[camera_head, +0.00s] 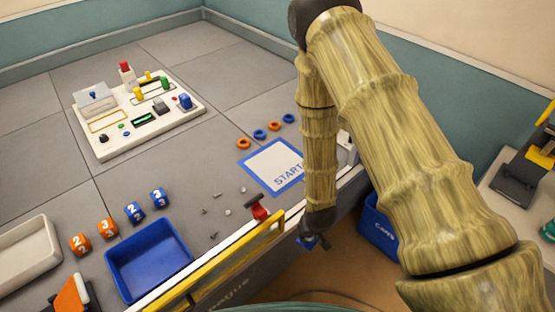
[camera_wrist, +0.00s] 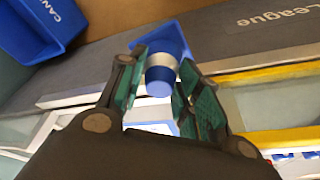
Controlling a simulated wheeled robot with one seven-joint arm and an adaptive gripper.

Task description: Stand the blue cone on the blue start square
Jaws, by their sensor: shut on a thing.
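The blue cone (camera_wrist: 162,80), with a pale band around it, is between the two fingers of my gripper (camera_wrist: 168,92) in the wrist view. My gripper is shut on it. In the head view my gripper (camera_head: 314,241) hangs at the table's front edge, and the cone is mostly hidden there. The start square (camera_head: 262,164) is a white sheet with a blue border and the word START, lying on the grey table behind and left of my gripper. My arm covers its right part.
A blue bin (camera_head: 376,226) stands below the table edge at the right. A yellow rail (camera_head: 232,262) and a red clamp-like thing (camera_head: 259,210) are at the front edge. Orange and blue rings (camera_head: 260,134) lie behind the square. A blue tray (camera_head: 150,262) and numbered cubes are at the left.

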